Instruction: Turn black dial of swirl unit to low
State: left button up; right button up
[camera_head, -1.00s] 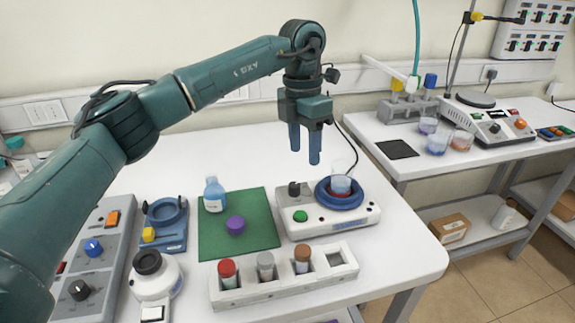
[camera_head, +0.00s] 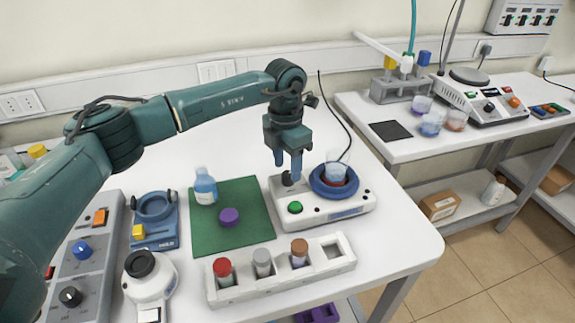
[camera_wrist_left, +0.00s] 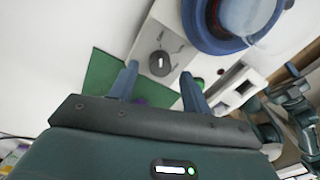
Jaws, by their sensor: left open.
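The swirl unit (camera_head: 325,209) is a white box with a blue round platform, a green button and a black dial (camera_head: 289,178), standing at the right of the near table. In the left wrist view the dial (camera_wrist_left: 159,63) shows with a white pointer mark, lying ahead of and between the two blue fingers. My left gripper (camera_head: 288,168) is open, pointing down right at the dial, with a finger on either side in the head view. Whether the fingers touch the dial is unclear. My right gripper is not in view.
A beaker (camera_head: 336,174) with a little liquid sits on the blue platform next to my gripper. A green mat (camera_head: 235,235) holds a blue bottle (camera_head: 205,186) and a purple cap (camera_head: 229,217). A vial rack (camera_head: 285,284) stands in front.

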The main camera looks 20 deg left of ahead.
pick_arm(q)
jog(key=shift+f, duration=0.95)
jog(key=c, duration=1)
